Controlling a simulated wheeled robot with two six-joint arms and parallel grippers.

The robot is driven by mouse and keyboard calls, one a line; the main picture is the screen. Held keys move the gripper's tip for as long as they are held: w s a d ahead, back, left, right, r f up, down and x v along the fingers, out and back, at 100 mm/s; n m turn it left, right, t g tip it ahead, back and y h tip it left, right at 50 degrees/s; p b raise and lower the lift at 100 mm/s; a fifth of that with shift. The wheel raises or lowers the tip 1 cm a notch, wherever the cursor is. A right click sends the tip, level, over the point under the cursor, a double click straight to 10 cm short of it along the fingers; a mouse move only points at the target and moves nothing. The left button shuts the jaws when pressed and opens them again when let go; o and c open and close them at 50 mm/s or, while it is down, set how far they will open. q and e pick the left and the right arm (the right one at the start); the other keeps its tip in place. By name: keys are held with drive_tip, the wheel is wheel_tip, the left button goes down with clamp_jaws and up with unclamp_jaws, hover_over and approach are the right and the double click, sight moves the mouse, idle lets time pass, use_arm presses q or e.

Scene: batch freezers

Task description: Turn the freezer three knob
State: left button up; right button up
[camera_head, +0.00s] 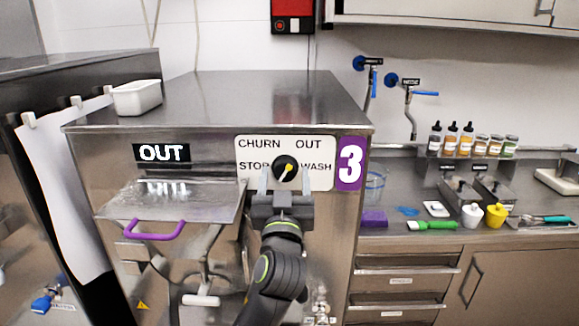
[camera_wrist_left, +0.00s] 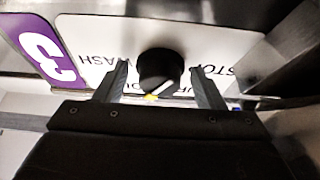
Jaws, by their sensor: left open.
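The freezer three knob (camera_head: 285,168) is a round black dial with a yellow pointer, on a white panel (camera_head: 258,149) marked CHURN, OUT, STOP and WASH. In the head view the pointer tilts toward the upper right, toward OUT. A purple label with a white 3 (camera_head: 350,163) is beside the panel. My left gripper (camera_head: 286,188) is open in front of the panel, its fingers on either side of the knob. In the left wrist view the knob (camera_wrist_left: 161,68) sits between the two open fingers (camera_wrist_left: 160,85), with gaps visible. Contact cannot be told. My right gripper is not in view.
Left of the panel are a steel chute (camera_head: 170,200) and a purple handle (camera_head: 155,231). A white tub (camera_head: 137,97) stands on the left. A counter (camera_head: 535,212) at right holds bottles, cups and tools. A red box (camera_head: 292,14) hangs on the wall.

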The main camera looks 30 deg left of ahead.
use_arm(q)
drive_tip(key=shift+s+d+r, duration=0.1)
drive_tip(key=shift+s+r, duration=0.1)
drive_tip(key=shift+s, duration=0.05)
drive_tip(key=shift+c, duration=0.7)
drive_tip(key=c, duration=0.5)
drive_tip(key=shift+s, duration=0.1)
drive_tip(key=c, duration=0.3)
drive_tip(key=shift+r, duration=0.1)
drive_tip(key=shift+c, duration=0.2)
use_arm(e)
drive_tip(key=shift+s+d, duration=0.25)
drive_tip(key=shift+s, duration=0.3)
use_arm(q)
drive_tip(key=shift+d, duration=0.1)
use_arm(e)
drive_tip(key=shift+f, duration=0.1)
